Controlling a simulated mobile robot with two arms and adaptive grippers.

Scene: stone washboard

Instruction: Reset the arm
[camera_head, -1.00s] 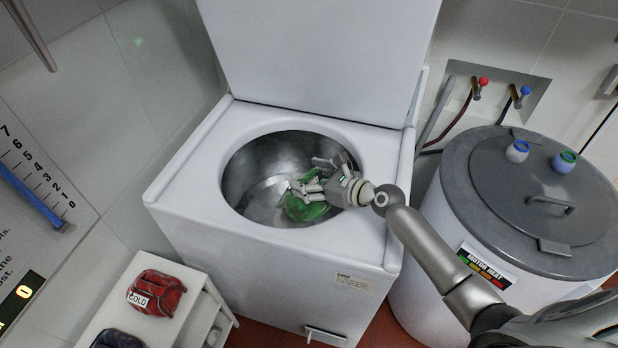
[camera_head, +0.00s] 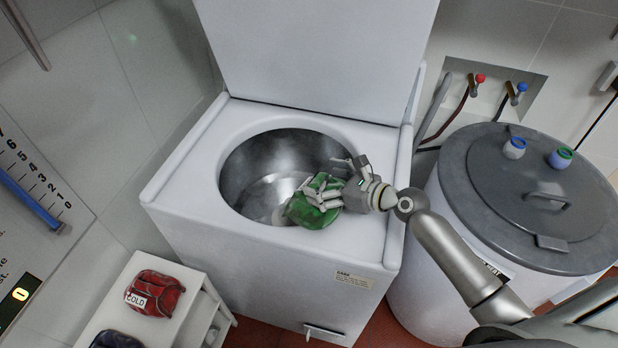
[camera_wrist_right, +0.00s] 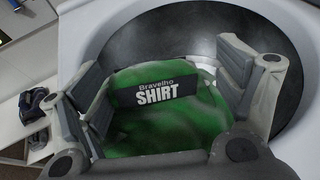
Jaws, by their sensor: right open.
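My right gripper (camera_head: 325,188) reaches over the front right rim of the washer's round drum (camera_head: 240,175). Its fingers are spread wide. A green bundled shirt (camera_head: 315,205) lies between and under the fingers, overlapping the drum's front rim in the head view. In the right wrist view the shirt (camera_wrist_right: 165,115) sits between the open fingers of the right gripper (camera_wrist_right: 165,85), with a dark label reading "Bravelho SHIRT". Whether the shirt rests on anything is hidden. My left gripper is out of view.
The white washer's lid (camera_head: 315,50) stands raised behind the drum. A grey-lidded round boiler (camera_head: 480,185) stands to the right, close to my right arm. A small white stand (camera_head: 180,320) at lower left holds a red bundle (camera_head: 155,293) and a dark one (camera_head: 116,340).

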